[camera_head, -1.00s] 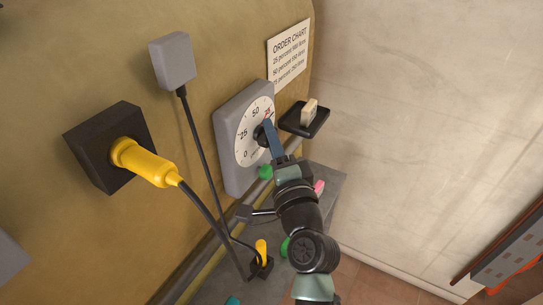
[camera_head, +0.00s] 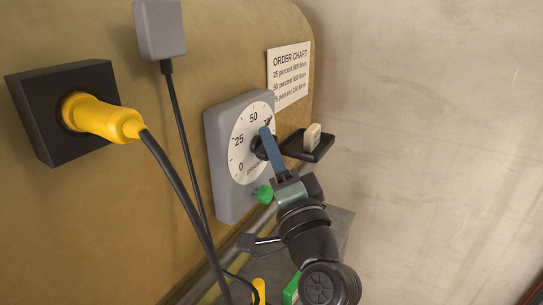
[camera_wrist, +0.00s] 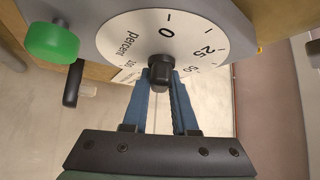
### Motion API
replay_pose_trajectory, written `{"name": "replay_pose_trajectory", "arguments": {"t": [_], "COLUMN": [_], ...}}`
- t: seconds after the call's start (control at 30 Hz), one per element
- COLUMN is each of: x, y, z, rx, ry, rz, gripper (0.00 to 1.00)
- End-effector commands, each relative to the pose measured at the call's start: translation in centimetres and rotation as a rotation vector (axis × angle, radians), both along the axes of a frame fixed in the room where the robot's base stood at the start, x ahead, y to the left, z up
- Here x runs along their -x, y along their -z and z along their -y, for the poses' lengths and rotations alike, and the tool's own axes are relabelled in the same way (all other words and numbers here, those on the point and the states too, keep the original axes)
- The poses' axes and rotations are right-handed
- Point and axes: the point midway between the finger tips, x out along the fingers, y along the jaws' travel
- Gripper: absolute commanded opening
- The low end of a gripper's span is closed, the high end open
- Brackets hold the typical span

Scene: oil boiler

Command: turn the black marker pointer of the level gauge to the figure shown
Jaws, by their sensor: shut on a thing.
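The level gauge (camera_head: 218,135) is a grey box on the tan boiler wall, with a white dial (camera_head: 238,145) marked in percent. In the head view 0, 25 and 50 are readable, and a small red mark shows near the upper right of the dial. A black knob (camera_head: 258,148) sits at the dial's centre; it also shows in the wrist view (camera_wrist: 160,68). My gripper (camera_head: 266,134) has its blue fingers at this knob, shut on it. In the wrist view its fingertips (camera_wrist: 161,80) are at the knob's sides. I cannot make out where the black pointer points.
A green knob (camera_head: 265,194) is below the dial. A dark tray (camera_head: 309,146) with a pale block (camera_head: 312,137) is right of the gauge. An order chart (camera_head: 289,75) hangs above. A yellow plug (camera_head: 100,117) and a grey box (camera_head: 159,29) with cables are left.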

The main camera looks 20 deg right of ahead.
Motion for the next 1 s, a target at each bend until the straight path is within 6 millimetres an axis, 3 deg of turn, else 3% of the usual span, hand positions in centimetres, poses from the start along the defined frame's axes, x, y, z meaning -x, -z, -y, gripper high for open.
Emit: {"name": "replay_pose_trajectory", "arguments": {"t": [0.37, 0.4, 0.57, 0.87, 1.0], "x": [-0.1, -0.1, -0.1, 0.1, 1.2], "y": [0.3, 0.3, 0.2, 0.2, 0.7], "z": [-0.3, -0.3, -0.2, -0.1, 0.1], "rx": [0.002, 0.002, 0.002, 0.001, 0.001], "ry": [-0.008, -0.008, -0.007, -0.003, -0.001], "rz": [-0.006, -0.006, -0.005, -0.001, -0.003], "gripper": [0.0, 0.3, 0.56, 0.56, 0.56]}}
